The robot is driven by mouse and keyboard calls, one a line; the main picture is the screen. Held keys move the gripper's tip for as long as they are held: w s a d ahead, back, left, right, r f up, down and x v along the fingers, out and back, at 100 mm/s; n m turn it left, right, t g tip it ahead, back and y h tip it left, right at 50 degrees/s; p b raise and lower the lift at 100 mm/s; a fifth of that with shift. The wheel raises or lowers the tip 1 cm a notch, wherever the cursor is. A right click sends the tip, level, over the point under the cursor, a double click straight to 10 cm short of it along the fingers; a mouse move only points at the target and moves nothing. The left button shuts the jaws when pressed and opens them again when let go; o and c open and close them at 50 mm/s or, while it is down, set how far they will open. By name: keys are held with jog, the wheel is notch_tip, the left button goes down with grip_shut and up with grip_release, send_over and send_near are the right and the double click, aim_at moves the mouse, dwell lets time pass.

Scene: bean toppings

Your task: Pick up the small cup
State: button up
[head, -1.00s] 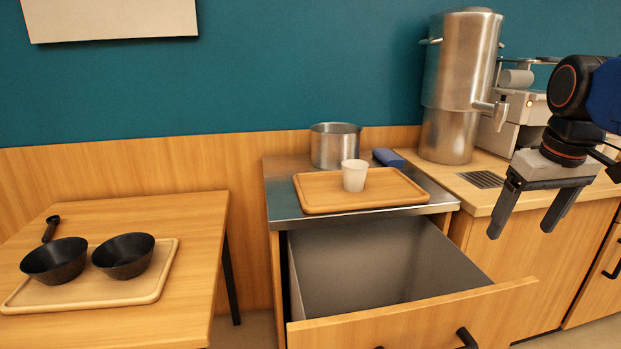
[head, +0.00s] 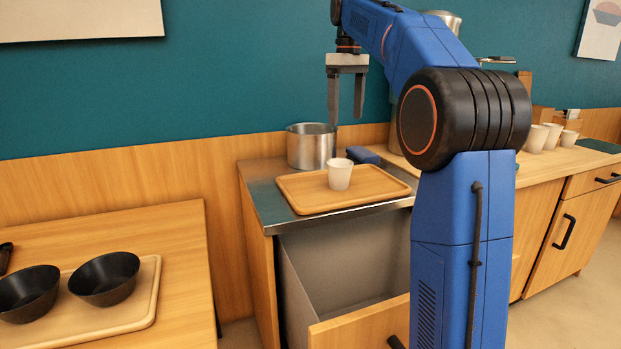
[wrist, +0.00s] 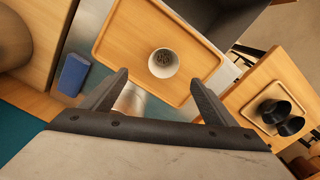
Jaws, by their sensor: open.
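The small cup (head: 340,174) is white and stands upright on a wooden tray (head: 300,205) on the steel counter. In the wrist view the cup (wrist: 163,62) shows from above, with dark bits inside it. My gripper (head: 346,120) is open and empty, pointing down above the back of the tray and the metal pot. In the wrist view its two fingers (wrist: 160,82) spread on either side below the cup, not touching it.
A metal pot (head: 311,146) and a blue object (head: 362,155) stand behind the tray. An open drawer (head: 340,262) juts out below the counter. Two black bowls (head: 105,278) sit on a tray at left. Several cups (head: 551,136) stand at right.

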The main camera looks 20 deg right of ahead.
send_near(339, 168)
jog(key=w+d+f, duration=0.2)
jog(key=w+f, duration=0.2)
jog(key=f, duration=0.6)
jog(key=shift+s+a+f, duration=0.1)
jog(key=shift+s+f, duration=0.05)
jog(key=shift+s, duration=0.25)
jog(key=shift+f, duration=0.7)
jog(key=c, duration=1.2)
jog(key=shift+c, duration=0.3)
jog(key=shift+r, duration=0.15)
